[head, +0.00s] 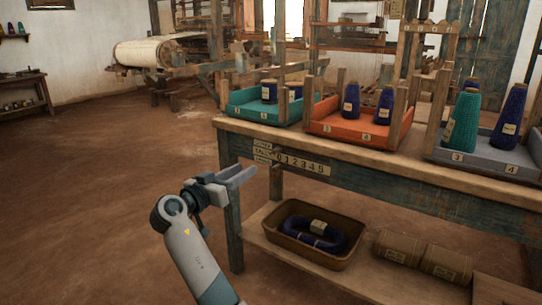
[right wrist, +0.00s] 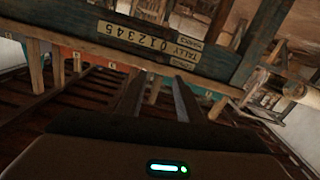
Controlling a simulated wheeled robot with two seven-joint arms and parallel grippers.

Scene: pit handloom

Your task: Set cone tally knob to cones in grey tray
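The grey tray (head: 470,155) stands at the right end of the bench top. It holds a teal cone (head: 462,122) and a dark blue cone (head: 508,118); a dark cone top (head: 471,83) shows behind the teal one. The tally plate (head: 303,164), marked 0 to 5, is on the bench's front edge; it also shows tilted in the right wrist view (right wrist: 133,36). I cannot clearly pick out the knob. My right gripper (head: 243,175) is open and empty, left of the plate and apart from it. My left gripper is out of view.
An orange tray (head: 360,130) and a green tray (head: 262,112), both with dark blue cones, stand left of the grey tray. A brown bin (head: 300,250) with blue yarn and wrapped bundles (head: 398,248) are on the lower shelf. The floor at left is clear.

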